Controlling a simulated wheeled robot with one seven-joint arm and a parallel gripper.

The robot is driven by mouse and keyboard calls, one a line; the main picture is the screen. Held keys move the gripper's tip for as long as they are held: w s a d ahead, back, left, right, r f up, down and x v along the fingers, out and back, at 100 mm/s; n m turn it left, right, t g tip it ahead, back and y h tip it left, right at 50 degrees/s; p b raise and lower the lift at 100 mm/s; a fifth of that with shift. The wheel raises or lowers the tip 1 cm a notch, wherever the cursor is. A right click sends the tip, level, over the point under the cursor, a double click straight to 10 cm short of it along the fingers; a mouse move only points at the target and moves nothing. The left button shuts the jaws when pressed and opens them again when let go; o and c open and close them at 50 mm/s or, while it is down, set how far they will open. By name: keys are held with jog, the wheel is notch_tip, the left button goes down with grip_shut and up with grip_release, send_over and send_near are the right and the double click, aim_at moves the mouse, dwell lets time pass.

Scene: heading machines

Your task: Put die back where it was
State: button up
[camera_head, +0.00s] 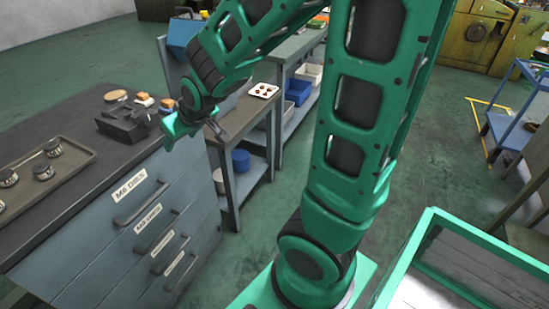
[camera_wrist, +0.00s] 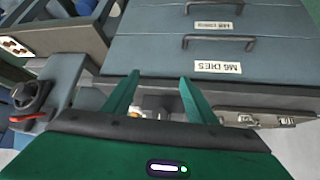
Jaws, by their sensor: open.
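Several dark round dies, one of them near the tray's middle (camera_head: 43,171), sit in a shallow tray (camera_head: 75,163) on the cabinet top in the head view. I cannot tell which die the task means. The blue-grey cabinet below has a top drawer labelled M6 DIES (camera_head: 130,186), which also shows upside down in the wrist view (camera_wrist: 218,67). All its drawers look shut. My gripper (camera_head: 180,128) is beside the cabinet's right end. In the wrist view my gripper (camera_wrist: 158,77) has its two green fingers apart, with nothing held between them.
A black block (camera_head: 124,122) stands on the cabinet top near my gripper, with small orange and white items behind it. A red and black tool (camera_wrist: 32,98) shows at left in the wrist view.

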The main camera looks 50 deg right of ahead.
jog(key=s+d+m+g+h, duration=0.1)
jog(key=s+d+m+g, duration=0.3)
jog(key=s+d, duration=0.85)
jog(key=s+a+r+m+g+y, duration=0.1)
jog(key=s+r+m+g, duration=0.1)
jog(key=s, duration=1.4)
jog(key=shift+m+g, duration=0.5)
jog(key=shift+g, duration=0.4)
